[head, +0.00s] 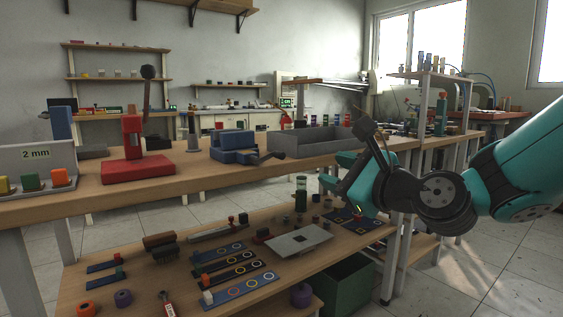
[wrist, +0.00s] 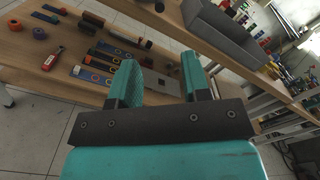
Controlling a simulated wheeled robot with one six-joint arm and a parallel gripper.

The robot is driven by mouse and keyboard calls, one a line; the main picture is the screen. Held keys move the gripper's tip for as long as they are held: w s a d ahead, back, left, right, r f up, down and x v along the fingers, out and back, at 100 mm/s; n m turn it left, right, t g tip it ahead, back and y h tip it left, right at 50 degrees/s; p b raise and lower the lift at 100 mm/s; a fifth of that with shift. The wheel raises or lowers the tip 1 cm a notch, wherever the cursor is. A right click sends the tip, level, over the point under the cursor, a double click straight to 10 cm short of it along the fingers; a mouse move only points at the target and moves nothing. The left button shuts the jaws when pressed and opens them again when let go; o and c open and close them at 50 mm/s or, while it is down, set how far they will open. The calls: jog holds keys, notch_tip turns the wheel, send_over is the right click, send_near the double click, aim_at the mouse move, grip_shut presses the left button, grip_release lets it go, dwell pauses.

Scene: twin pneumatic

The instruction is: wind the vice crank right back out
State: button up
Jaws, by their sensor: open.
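The blue vice (head: 235,146) stands on the upper wooden bench in the head view, left of the grey tray. Its crank (head: 271,156) sticks out to the right of the vice body and ends in a dark knob. My gripper (head: 336,171) is right of the crank and apart from it, in front of the bench edge. In the wrist view my gripper (wrist: 162,82) is open, with nothing between its two teal fingers. I cannot clearly make out the vice in the wrist view.
The grey tray (head: 305,143) stands on the bench just behind and right of the crank. A red press (head: 137,168) stands left of the vice. A lower table (head: 130,254) in front holds blue strips, rings and small parts. Free bench shows before the vice.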

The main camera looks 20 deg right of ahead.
aim_at(282, 156)
jog(key=p+x, duration=0.4)
jog(key=x, duration=1.2)
jog(key=shift+w+a+f, duration=0.1)
jog(key=shift+w+a, duration=0.05)
jog(key=shift+w, duration=0.2)
grip_shut()
